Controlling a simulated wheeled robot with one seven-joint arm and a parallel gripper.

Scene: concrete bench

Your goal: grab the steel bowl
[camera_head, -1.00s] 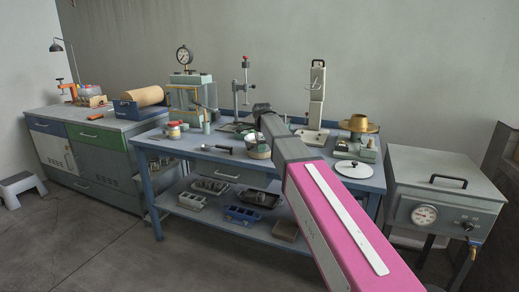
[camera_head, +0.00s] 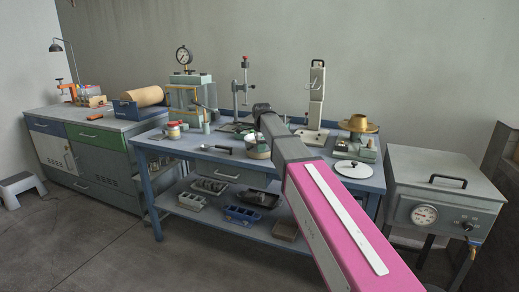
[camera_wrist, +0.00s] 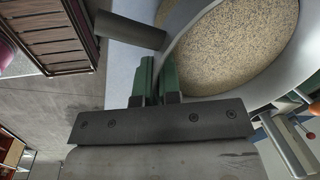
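The steel bowl (camera_wrist: 183,22) fills the upper right of the wrist view, holding speckled, sand-coloured grains. In the head view the bowl (camera_head: 258,154) is small, on the blue bench and partly hidden by my arm. My gripper's two green fingers (camera_wrist: 157,72) stand close together at the bowl's near left edge, with the rim running in between them. They look shut on the bowl's wall. The fingertips are too small and hidden to make out in the head view.
A spoon or ladle (camera_head: 217,148) lies left of the bowl on the blue bench (camera_head: 190,147). A white round lid (camera_head: 354,169) and a brass-coloured piece (camera_head: 358,124) are to the right. A press stand (camera_head: 316,100) rises behind. Small jars (camera_head: 173,129) stand left.

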